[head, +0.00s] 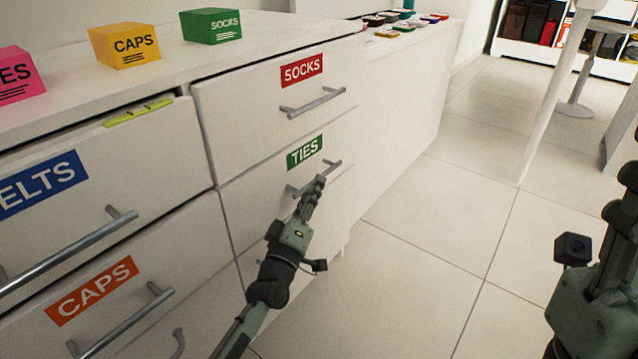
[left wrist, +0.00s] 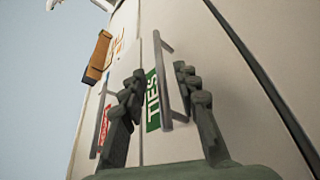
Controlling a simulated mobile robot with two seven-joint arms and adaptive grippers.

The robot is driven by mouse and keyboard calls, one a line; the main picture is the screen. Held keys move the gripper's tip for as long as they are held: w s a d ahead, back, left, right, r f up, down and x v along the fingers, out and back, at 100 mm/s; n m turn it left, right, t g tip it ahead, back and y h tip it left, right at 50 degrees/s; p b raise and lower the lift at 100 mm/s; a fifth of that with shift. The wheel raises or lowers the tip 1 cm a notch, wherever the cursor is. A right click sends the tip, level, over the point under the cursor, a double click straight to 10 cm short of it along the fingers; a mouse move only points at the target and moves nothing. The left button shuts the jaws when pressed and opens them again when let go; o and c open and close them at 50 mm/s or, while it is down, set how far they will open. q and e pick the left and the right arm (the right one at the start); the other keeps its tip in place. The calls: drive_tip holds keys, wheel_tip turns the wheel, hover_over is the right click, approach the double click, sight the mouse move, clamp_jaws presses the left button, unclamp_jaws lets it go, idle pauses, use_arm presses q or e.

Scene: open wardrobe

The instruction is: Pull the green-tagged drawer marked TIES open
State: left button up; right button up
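The green TIES tag (head: 305,152) is on a white drawer front (head: 243,207) below the SOCKS drawer, and the drawer looks shut. Its grey bar handle (head: 333,166) is partly hidden by my left gripper (head: 319,183), which reaches it from below. In the left wrist view, my left gripper (left wrist: 160,100) is open, its fingers apart. The handle (left wrist: 163,75) and the green tag (left wrist: 152,102) show between them. I cannot tell whether a finger touches the bar. My right gripper (head: 625,185) is at the right edge, partly cut off and away from the drawers.
The SOCKS drawer (head: 235,105) is directly above. The BELTS drawer (head: 150,150) and CAPS drawer (head: 180,255) are to the left with bar handles. Pink, yellow and green labelled boxes (head: 212,26) stand on top. The tiled floor (head: 430,230) to the right is clear.

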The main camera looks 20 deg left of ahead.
use_arm(q)
drive_tip(key=shift+x, duration=2.05)
drive_tip(key=shift+f, duration=0.1)
clamp_jaws()
